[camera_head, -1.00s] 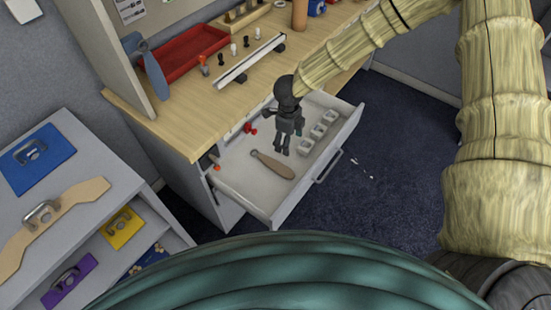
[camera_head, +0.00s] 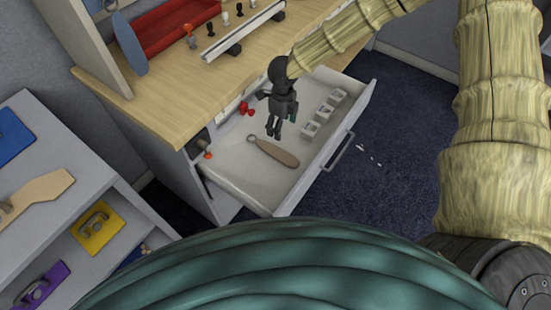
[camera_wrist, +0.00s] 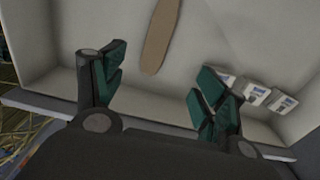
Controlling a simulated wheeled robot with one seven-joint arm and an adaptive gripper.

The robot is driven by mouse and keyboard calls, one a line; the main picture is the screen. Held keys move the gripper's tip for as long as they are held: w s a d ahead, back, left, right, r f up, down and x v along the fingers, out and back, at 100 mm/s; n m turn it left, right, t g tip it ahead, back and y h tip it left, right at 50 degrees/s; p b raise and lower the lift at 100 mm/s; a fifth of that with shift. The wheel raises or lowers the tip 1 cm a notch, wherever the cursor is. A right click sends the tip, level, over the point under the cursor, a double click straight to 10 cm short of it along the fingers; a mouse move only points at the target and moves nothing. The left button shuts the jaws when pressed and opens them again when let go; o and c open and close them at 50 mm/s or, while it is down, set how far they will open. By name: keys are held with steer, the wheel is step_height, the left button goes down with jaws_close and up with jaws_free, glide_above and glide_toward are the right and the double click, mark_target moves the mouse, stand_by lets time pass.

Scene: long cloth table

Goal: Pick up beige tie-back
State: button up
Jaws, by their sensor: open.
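A long tan strip with a rounded end and a small ring, which looks like the beige tie-back (camera_head: 277,154), lies flat in the open white drawer (camera_head: 240,185). In the wrist view the tie-back (camera_wrist: 162,35) lies beyond the fingertips, in line with the space between them; its upper end is cut off by the frame edge. My gripper (camera_head: 274,130) hangs over the drawer, just behind the strip in the head view. In the wrist view my gripper (camera_wrist: 160,85) has its dark green finger pads wide apart, with nothing between them.
Several small pale blocks (camera_head: 323,118) lie along the drawer's right side, and small red items (camera_head: 246,108) near its back. The desktop (camera_head: 170,85) overhangs the drawer's rear. A left shelf holds another beige piece (camera_head: 38,193) and a yellow piece (camera_head: 97,228) with a metal handle.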

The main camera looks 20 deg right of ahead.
step_height(320, 180, down, 5)
steer(key=b, duration=0.3)
glide_above(279, 153)
steer(key=f, duration=0.5)
steer(key=shift+w+d+f, duration=0.1)
steer(key=shift+d, duration=0.25)
steer(key=f, duration=0.4)
steer(key=shift+a+p, duration=0.4)
steer(key=shift+f, duration=0.7)
steer(key=c, duration=1.1)
